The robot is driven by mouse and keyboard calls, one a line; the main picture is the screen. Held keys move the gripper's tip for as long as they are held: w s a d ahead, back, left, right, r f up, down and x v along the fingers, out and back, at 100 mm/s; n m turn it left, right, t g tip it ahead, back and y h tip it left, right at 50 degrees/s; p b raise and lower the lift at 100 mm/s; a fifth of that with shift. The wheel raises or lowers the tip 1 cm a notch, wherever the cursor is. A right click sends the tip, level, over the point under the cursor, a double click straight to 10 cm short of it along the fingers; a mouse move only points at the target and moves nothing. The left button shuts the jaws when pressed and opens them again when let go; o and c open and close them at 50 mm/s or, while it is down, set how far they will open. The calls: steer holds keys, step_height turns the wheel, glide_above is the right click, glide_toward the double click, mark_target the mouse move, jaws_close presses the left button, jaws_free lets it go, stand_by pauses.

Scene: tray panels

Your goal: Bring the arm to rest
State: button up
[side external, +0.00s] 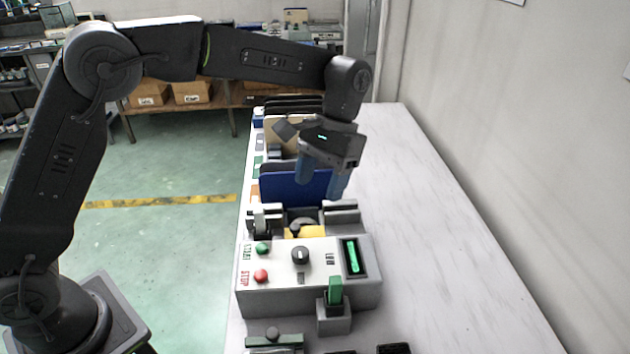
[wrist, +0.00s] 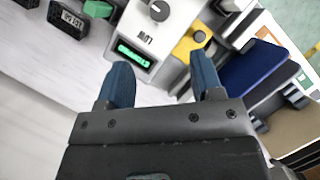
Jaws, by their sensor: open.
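My gripper (side external: 320,183) hangs over the bench in the side external view, at the end of my bent arm. Its two blue fingers are apart with nothing between them. They are in front of an upright blue panel (side external: 285,189). In the wrist view my gripper (wrist: 160,80) shows its spread fingers, with the blue panel (wrist: 251,76) to their right. A control box (side external: 310,285) with a green button, a red button, a black knob and a lit green display stands nearer the camera. The control box (wrist: 150,32) also shows beyond the fingers in the wrist view.
Other upright panels (side external: 284,132) stand in a row behind the blue one. A yellow part (side external: 306,233) lies between grey clamp blocks beside the control box. A green rocker (side external: 335,290) sits on a small block in front. The white bench (side external: 430,230) is clear on the right.

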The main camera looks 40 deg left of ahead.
steer(key=s+a+r+t, duration=0.4)
steer(key=s+a+r, duration=0.3)
steer(key=s+r, duration=0.15)
steer(key=s+a+f+t, duration=0.1)
steer(key=s+a+t, duration=0.2)
steer(key=s, duration=0.3)
steer(key=s+a+f+t, duration=0.1)
steer(key=s+a+t, duration=0.2)
steer(key=s, duration=0.4)
steer(key=shift+f, duration=0.35)
stand_by(0.6)
